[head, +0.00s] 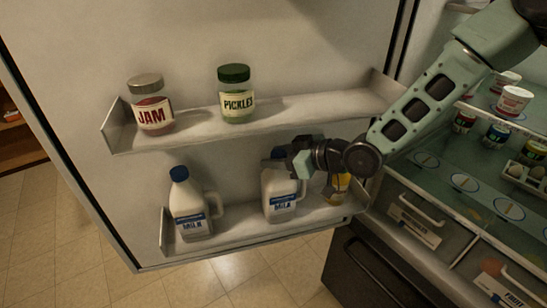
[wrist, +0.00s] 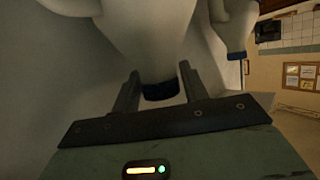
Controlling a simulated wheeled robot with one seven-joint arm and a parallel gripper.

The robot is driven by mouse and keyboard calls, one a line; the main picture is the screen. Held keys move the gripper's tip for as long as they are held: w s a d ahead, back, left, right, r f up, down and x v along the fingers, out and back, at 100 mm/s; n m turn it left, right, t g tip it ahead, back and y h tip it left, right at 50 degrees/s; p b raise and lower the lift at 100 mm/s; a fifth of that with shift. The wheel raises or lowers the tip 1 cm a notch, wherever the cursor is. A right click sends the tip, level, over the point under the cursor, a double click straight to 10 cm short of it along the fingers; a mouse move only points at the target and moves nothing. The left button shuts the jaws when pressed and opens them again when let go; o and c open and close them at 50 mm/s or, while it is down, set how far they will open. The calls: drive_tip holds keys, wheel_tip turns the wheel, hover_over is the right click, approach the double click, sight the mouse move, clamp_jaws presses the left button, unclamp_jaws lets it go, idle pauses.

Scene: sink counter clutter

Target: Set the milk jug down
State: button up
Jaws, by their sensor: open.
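A white milk jug (head: 280,192) with a blue label stands upright on the lower shelf (head: 240,230) of the fridge door. My gripper (head: 290,160) is at its top, coming in from the right, and partly hides its neck and cap. In the wrist view, the two fingers of my gripper (wrist: 160,75) are apart, one on each side of the dark blue cap and neck of the milk jug (wrist: 145,30). I cannot tell whether a finger touches it. A second, similar milk jug (head: 190,208) stands to the left on the same shelf; it also shows in the wrist view (wrist: 236,25).
A jam jar (head: 151,108) and a pickles jar (head: 236,98) stand on the upper door shelf (head: 185,132), close above. A yellow item (head: 338,188) is partly hidden behind my gripper. The fridge interior with drawers (head: 415,222) lies to the right.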

drive_tip(key=b+v, duration=0.2)
drive_tip(key=v, duration=0.9)
drive_tip(key=s+d+m+g+h, duration=0.2)
drive_tip(key=s+h, duration=0.3)
drive_tip(key=s, duration=0.7)
drive_tip(key=s+d+r+m+g+h, duration=0.1)
drive_tip(key=s+g+h, duration=0.3)
drive_tip(key=s, duration=0.9)
drive_tip(key=shift+d+m+g+h, duration=0.4)
drive_tip(key=shift+m+h, duration=0.3)
drive_tip(key=shift+h, duration=0.4)
drive_tip(key=shift+r, duration=0.1)
